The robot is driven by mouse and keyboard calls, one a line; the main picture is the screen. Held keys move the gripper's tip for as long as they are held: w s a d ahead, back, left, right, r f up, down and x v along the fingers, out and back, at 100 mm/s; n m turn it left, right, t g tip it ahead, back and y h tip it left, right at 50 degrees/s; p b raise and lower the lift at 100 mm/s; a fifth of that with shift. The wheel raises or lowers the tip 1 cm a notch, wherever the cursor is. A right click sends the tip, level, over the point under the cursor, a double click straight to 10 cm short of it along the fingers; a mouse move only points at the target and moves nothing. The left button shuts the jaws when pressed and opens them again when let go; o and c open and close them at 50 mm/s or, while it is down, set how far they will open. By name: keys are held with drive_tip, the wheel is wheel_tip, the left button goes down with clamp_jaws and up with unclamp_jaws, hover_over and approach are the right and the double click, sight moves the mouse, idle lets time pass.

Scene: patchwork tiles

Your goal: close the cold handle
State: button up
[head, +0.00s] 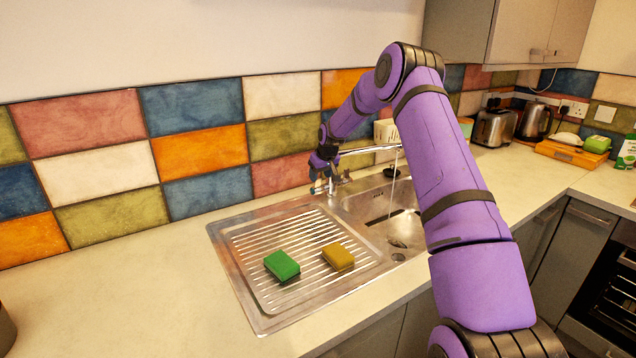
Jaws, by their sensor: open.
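The chrome tap (370,149) stands at the back of the steel sink (240,262), its long spout reaching right over the basin. A thin stream of water (395,166) falls from the spout. My gripper (322,178) is at the tap's left side, pointing down, close above or around the handle area at the tap's base (343,180). The fingers are dark and small in the view; they are open. I cannot tell whether they touch a handle. The cold handle is mostly hidden by the gripper, and I cannot tell its angle.
A green sponge (282,265) and a yellow sponge (338,257) lie on the ribbed drainer. A tiled wall (200,150) rises close behind the tap. A toaster (494,127) and kettle (535,119) stand at the back right.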

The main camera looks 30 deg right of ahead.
sight(319, 179)
drive_tip(key=shift+x, duration=2)
drive_tip(key=shift+s, duration=0.1)
drive_tip(key=c, duration=0.9)
